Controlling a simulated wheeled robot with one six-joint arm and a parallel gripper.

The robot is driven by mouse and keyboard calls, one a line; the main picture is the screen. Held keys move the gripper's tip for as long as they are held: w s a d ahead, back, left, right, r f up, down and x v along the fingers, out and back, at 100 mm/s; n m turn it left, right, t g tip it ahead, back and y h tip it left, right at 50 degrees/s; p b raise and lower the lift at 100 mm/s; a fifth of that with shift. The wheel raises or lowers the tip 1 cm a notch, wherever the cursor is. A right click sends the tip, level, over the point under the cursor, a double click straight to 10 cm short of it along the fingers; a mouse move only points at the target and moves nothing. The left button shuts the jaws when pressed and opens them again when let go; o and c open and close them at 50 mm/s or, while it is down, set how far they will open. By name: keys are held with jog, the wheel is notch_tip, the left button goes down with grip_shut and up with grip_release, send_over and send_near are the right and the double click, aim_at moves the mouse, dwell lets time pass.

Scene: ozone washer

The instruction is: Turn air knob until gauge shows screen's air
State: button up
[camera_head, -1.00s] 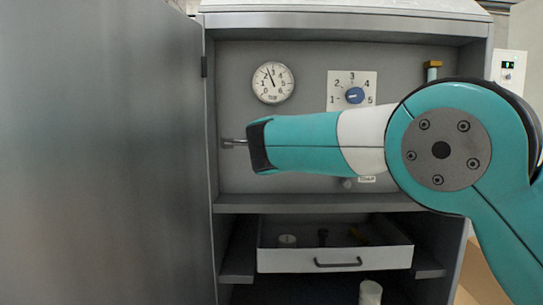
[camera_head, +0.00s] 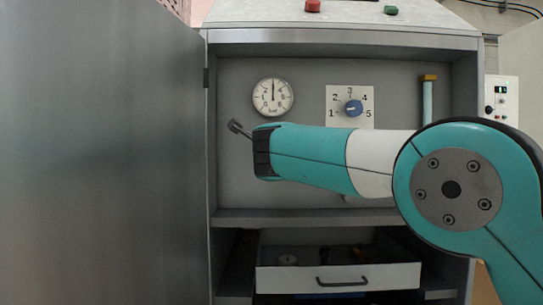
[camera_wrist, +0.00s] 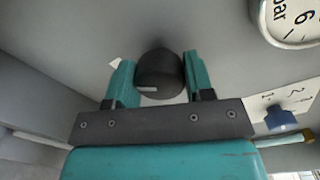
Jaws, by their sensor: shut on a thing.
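The round white gauge (camera_head: 272,97) is on the cabinet's back panel at upper left in the head view, its needle now nearly straight up; its numbers are too small to read surely. Part of it also shows at the upper right in the wrist view (camera_wrist: 292,20), marked "bar". A black round knob (camera_wrist: 160,77) with a light mark sits between the teal fingers of my gripper (camera_wrist: 160,88), which is shut on it. In the head view my arm hides the knob, and only part of my gripper (camera_head: 240,128) shows. No screen reading is visible.
A blue selector knob (camera_head: 353,108) on a white numbered plate (camera_head: 336,95) is right of the gauge. A yellow-topped teal pipe (camera_head: 428,95) is further right. A drawer (camera_head: 340,278) stands out below. The open metal door (camera_head: 100,150) fills the left.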

dwell(0.3)
jog(key=o, duration=0.9)
jog(key=s+p, duration=0.1)
jog(key=s, duration=1)
jog(key=s+p, duration=0.1)
jog(key=s, duration=0.5)
jog(key=shift+s+d+r+p, duration=0.15)
jog(key=shift+s+d+p, duration=0.05)
jog(key=shift+d+p, duration=0.15)
